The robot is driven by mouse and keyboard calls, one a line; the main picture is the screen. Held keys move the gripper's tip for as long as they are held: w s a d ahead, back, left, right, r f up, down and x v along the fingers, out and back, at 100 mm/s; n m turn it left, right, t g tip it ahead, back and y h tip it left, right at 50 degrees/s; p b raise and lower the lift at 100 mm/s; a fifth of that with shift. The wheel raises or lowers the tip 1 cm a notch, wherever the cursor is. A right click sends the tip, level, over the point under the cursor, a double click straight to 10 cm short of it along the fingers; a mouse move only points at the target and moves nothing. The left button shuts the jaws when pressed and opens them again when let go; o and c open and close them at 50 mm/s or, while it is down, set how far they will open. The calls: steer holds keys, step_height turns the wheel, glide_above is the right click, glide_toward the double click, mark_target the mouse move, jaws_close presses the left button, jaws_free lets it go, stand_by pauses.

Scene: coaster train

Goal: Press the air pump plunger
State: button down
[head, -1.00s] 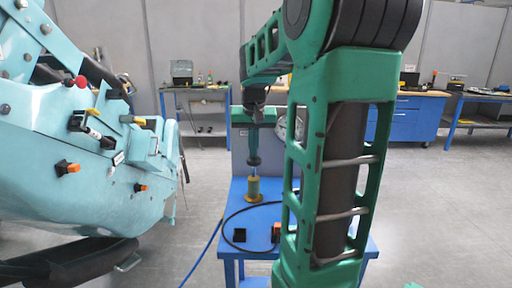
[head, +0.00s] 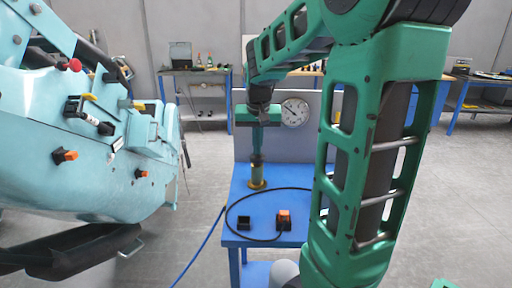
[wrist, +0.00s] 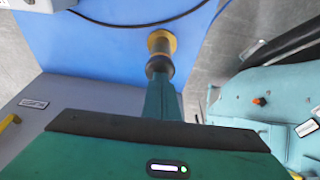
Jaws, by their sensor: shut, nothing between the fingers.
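The air pump is a brass-yellow cylinder (head: 257,176) standing upright on the blue table. It also shows in the wrist view (wrist: 162,42). Its dark plunger knob (wrist: 158,66) sits close against the cylinder top, with no bare rod visible between them. My gripper (head: 257,151) points straight down over the pump, its green fingers shut with nothing between them. In the wrist view the fingertips (wrist: 160,80) meet the knob and appear to touch it. The fingers partly hide the knob.
A round gauge (head: 295,112) stands behind. A large pale-teal machine (head: 80,150) fills the left. Open floor lies right of my arm.

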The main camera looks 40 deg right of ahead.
step_height(320, 180, up, 4)
steer(key=shift+r, duration=0.15)
steer(key=v, duration=0.9)
steer(key=shift+r, duration=0.3)
steer(key=shift+s, duration=0.1)
